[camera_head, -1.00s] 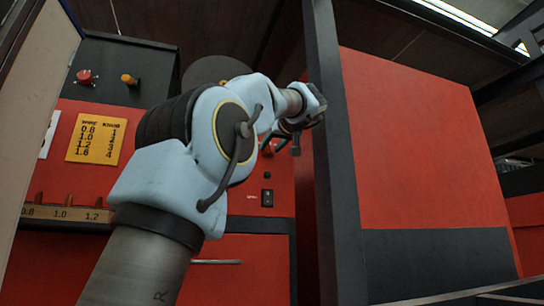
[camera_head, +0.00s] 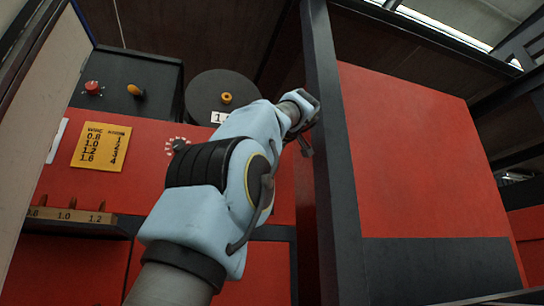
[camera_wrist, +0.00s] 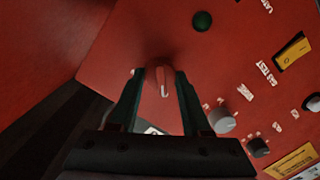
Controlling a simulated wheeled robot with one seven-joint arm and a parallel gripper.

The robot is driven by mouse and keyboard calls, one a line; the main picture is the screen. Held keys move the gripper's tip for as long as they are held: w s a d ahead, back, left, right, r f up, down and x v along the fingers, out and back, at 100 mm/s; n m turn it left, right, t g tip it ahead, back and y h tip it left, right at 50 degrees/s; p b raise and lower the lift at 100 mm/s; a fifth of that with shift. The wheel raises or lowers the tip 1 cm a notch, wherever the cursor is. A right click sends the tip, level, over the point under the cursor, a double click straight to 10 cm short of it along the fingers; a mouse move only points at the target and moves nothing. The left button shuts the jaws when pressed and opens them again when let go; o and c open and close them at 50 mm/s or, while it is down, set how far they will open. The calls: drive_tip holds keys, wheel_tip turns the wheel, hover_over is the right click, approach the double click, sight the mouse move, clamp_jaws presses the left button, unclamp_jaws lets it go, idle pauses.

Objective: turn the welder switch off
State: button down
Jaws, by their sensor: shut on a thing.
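In the wrist view a red rotary switch knob (camera_wrist: 158,80) with a white pointer line sits on the red welder panel (camera_wrist: 118,58). The pointer line runs nearly straight up and down in that picture. My gripper (camera_wrist: 158,74) has its two dark fingers on either side of the knob, shut on it. The knob's lower part and any marks close around it are hidden by the gripper or too dark to read. In the head view my arm covers the knob and the fingertips.
A green button (camera_wrist: 203,20), a yellow switch (camera_wrist: 293,50), a grey knob (camera_wrist: 222,120) and a black knob (camera_wrist: 258,147) are close by on the panel. A dark upright post (camera_head: 335,160) stands just right of my wrist. A yellow chart (camera_head: 101,147) is at left.

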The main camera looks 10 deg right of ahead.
idle(0.4)
drive_tip(key=shift+c, duration=1.8)
unclamp_jaws()
drive_tip(key=s+d+r+b, duration=0.1)
drive_tip(key=s+b, duration=0.1)
drive_tip(key=s, duration=0.8)
drive_tip(key=shift+s+d, duration=0.2)
drive_tip(key=shift+s, duration=0.15)
